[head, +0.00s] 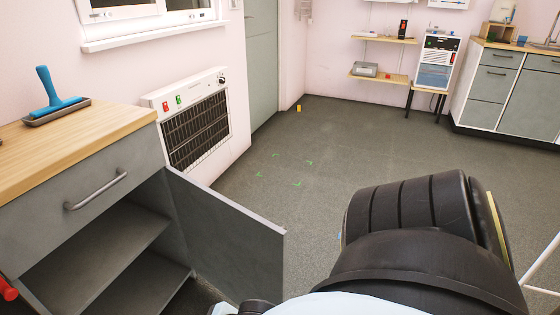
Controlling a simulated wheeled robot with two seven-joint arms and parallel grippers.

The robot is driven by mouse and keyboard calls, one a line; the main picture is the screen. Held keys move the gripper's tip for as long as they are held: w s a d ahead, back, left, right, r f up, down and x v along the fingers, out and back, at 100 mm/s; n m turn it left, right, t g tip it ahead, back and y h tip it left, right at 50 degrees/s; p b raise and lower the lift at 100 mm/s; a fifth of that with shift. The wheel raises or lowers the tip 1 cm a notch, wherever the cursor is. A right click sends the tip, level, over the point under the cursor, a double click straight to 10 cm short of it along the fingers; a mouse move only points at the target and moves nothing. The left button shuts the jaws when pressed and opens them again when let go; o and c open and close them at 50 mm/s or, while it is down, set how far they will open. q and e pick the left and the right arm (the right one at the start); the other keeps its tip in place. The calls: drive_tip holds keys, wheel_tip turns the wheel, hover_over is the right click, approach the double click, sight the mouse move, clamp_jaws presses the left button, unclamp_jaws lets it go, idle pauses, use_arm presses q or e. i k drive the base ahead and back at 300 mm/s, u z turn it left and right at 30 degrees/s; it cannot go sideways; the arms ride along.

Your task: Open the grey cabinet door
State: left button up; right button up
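The grey cabinet (62,218) stands at the left of the head view under a wooden top. Its grey door (225,245) stands wide open, swung out to the right on its hinge side. The inside shows a grey shelf (100,245) and an empty lower space. A drawer with a bar handle (95,190) sits above the opening and is shut. Neither of my grippers is in view. Black links of my own arm fill the lower middle and right, and hide part of the floor.
A red object (7,290) shows at the lower left edge. A wall heater (195,120) is behind the cabinet. Open floor (290,150) lies beyond the door. Shelves, a white appliance (437,62) and counters stand far back right.

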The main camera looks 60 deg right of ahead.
sight(231, 253)
drive_tip(key=u, duration=1.5)
drive_tip(key=k, duration=1.35)
drive_tip(key=z, duration=1.45)
